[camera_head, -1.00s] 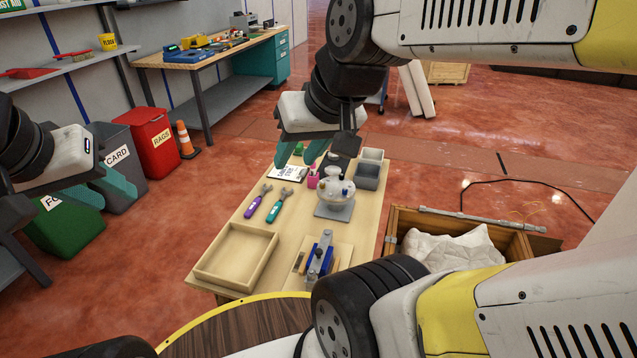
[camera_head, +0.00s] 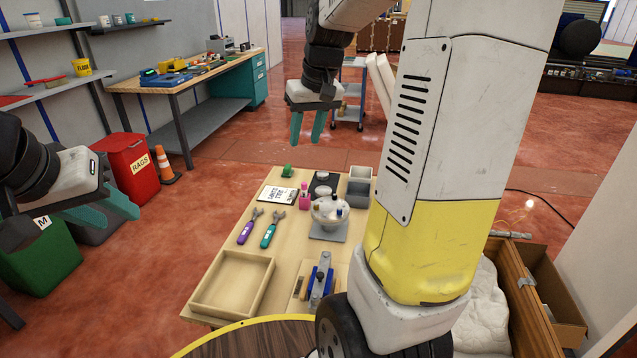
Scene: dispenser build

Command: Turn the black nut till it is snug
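The dispenser (camera_head: 329,210), a pale round body with a white top and small dark and blue parts, stands on a grey plate (camera_head: 328,232) on the wooden worktable (camera_head: 282,232). A black piece (camera_head: 321,178) lies just behind it; I cannot tell whether this is the black nut, and no nut shows clearly elsewhere. My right gripper (camera_head: 307,142) hangs fingers down, open and empty, well above the far end of the table. My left gripper (camera_head: 118,216) is at the left, open and empty, away from the table.
Two wrenches, purple (camera_head: 249,226) and teal (camera_head: 273,229), lie left of the dispenser. A wooden tray (camera_head: 232,281), a blue clamp-like fixture (camera_head: 320,279), a clipboard (camera_head: 279,195) and grey bins (camera_head: 359,187) share the table. My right arm covers the table's right side.

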